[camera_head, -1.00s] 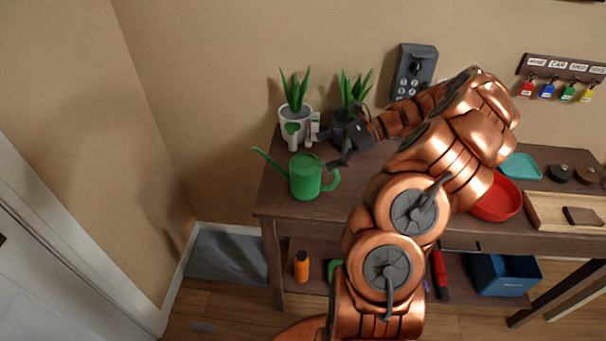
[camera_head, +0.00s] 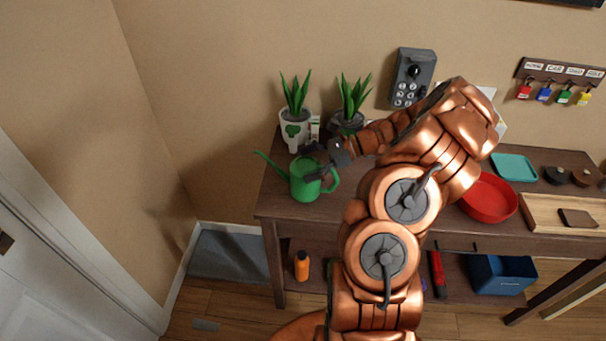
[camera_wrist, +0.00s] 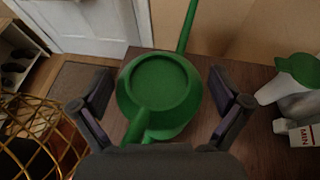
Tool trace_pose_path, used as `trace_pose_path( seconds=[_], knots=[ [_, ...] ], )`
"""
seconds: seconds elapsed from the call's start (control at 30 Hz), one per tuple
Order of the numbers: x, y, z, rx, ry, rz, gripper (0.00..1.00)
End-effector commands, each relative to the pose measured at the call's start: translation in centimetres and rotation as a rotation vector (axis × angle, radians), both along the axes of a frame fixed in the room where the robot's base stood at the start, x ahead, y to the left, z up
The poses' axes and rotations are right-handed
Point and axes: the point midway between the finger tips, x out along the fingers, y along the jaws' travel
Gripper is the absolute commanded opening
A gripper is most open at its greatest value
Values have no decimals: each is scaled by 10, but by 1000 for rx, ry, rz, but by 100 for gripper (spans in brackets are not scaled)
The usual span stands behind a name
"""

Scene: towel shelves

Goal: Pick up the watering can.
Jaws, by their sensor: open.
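The green watering can (camera_head: 304,182) stands upright on the left end of the dark wooden table, its spout to the left and its handle to the right. My gripper (camera_head: 314,162) is over the can in the head view and hides part of its top. In the wrist view the can (camera_wrist: 160,88) lies between the two spread fingers of my gripper (camera_wrist: 162,103). The spout points away and the handle comes toward my palm. The fingers are open, one on each side, with gaps showing to the can's body.
Two potted plants (camera_head: 294,112) (camera_head: 350,100) stand close behind the can. A small white carton (camera_wrist: 302,135) is right of the can in the wrist view. A red bowl (camera_head: 489,199) and a teal tray (camera_head: 514,167) are farther right on the table (camera_head: 277,205).

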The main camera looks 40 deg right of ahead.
Motion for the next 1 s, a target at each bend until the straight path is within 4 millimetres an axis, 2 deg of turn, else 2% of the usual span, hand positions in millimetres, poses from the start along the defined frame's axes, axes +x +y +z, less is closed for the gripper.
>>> trace_pose_path(
  seconds=[0.2,0.9,1.0],
  knots=[
    [0,1,-1,0,0,0,100],
    [0,1,-1,1,0,0,27],
    [1,1,0,2,-1,-1,20]
  ],
)
